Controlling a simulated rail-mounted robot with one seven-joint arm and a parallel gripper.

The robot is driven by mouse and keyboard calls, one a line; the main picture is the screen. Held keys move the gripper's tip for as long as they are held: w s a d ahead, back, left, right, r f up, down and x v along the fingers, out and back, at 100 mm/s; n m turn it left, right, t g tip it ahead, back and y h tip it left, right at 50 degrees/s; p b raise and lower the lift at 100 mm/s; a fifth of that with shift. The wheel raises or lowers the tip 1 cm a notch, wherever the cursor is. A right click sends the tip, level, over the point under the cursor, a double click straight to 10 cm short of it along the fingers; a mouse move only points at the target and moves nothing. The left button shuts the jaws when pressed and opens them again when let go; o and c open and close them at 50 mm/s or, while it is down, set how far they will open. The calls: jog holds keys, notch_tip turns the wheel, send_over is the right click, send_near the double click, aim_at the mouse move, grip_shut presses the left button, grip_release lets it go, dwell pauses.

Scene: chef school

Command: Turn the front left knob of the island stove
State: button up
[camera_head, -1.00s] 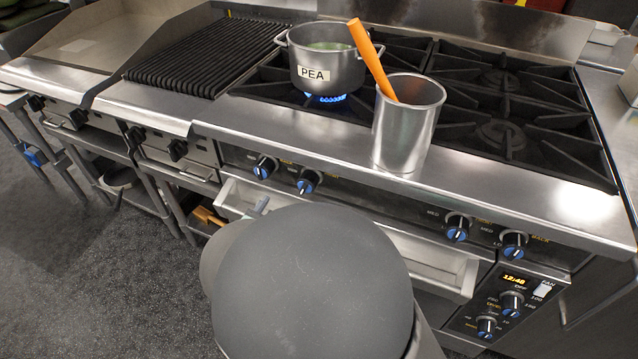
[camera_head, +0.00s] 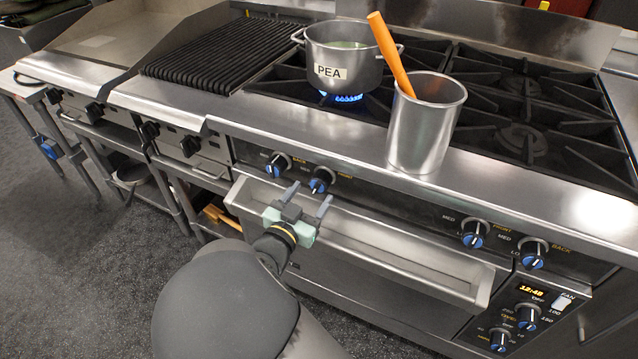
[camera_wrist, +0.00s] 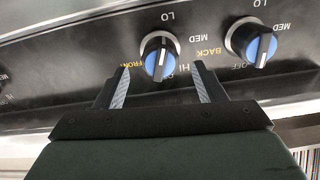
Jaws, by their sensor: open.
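The front left knob (camera_head: 321,179), black with a blue face and labelled FRONT, is the right one of the left pair on the stove's front panel. In the wrist view this knob (camera_wrist: 160,57) appears upside down, its white pointer line near vertical. My gripper (camera_head: 308,196) is open and empty, just in front of and below the knob in the head view. In the wrist view my gripper's fingertips (camera_wrist: 161,70) lie left and right of the knob's lower part; I cannot tell whether they touch it. The BACK knob (camera_head: 278,164) is just left of it.
A pot labelled PEA (camera_head: 342,62) sits over a lit blue flame (camera_head: 342,97). A metal canister (camera_head: 425,125) with an orange handle (camera_head: 391,52) stands on the front ledge. A long oven handle (camera_head: 380,248) runs below the knobs. Another knob pair (camera_head: 474,235) is further right.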

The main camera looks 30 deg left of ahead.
aim_at(316, 188)
jog(key=w, duration=0.5)
jog(key=shift+a, duration=0.3)
jog(key=c, duration=1)
